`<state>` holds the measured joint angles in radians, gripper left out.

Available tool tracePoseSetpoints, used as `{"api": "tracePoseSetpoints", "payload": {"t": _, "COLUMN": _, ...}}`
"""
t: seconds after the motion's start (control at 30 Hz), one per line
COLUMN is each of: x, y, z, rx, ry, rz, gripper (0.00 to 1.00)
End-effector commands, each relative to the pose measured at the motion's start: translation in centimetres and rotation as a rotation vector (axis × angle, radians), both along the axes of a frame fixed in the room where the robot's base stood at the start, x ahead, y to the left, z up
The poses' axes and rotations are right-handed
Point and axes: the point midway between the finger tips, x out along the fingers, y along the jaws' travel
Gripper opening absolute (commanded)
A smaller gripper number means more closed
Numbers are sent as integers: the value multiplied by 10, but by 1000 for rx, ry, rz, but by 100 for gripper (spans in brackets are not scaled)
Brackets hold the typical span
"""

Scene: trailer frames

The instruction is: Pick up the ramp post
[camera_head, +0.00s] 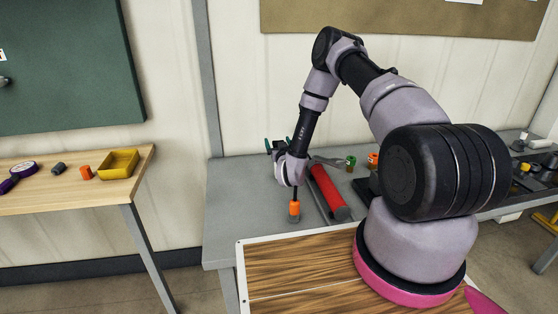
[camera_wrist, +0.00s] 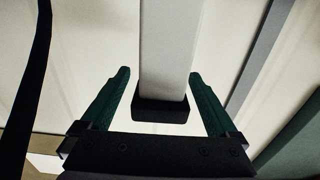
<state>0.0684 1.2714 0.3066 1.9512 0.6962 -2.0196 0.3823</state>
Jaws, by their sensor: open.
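A pale, straight post (camera_wrist: 170,45) with a dark end cap (camera_wrist: 160,110) shows in the wrist view. It comes down from the top edge, and its capped end lies between my two green fingers in the picture. I see a gap on both sides, so the fingers do not appear to touch it. I cannot tell its depth, or whether it is the ramp post. My gripper (camera_wrist: 160,73) is open. In the head view my gripper (camera_head: 277,142) is raised over the grey bench, fingers toward the wall. I cannot make out the post there.
A red cylinder (camera_head: 328,190) lies on the grey bench (camera_head: 235,190), right of my gripper. A small orange piece (camera_head: 294,208) is below my wrist. Green (camera_head: 351,163) and orange (camera_head: 373,160) items sit further right. A wooden table (camera_head: 60,205) with a yellow bin (camera_head: 119,163) stands left.

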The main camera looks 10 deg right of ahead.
Motion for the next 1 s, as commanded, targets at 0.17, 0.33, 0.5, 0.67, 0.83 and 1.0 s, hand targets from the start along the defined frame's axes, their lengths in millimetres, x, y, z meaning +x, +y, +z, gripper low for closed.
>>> {"api": "tracePoseSetpoints", "payload": {"t": 0.17, "x": 6, "y": 0, "z": 0, "rx": -1, "ry": 1, "rz": 1, "gripper": 95}}
{"api": "tracePoseSetpoints", "payload": {"t": 0.33, "x": 6, "y": 0, "z": 0, "rx": -1, "ry": 1, "rz": 1, "gripper": 80}}
{"api": "tracePoseSetpoints", "payload": {"t": 0.5, "x": 5, "y": 0, "z": 0, "rx": -1, "ry": 1, "rz": 0, "gripper": 15}}
{"api": "tracePoseSetpoints", "payload": {"t": 0.67, "x": 5, "y": 0, "z": 0, "rx": -1, "ry": 0, "rz": 1, "gripper": 0}}
{"api": "tracePoseSetpoints", "payload": {"t": 0.83, "x": 5, "y": 0, "z": 0, "rx": -1, "ry": 0, "rz": 1, "gripper": 0}}
{"api": "tracePoseSetpoints", "payload": {"t": 1.0, "x": 6, "y": 0, "z": 7, "rx": -1, "ry": -1, "rz": 1, "gripper": 0}}
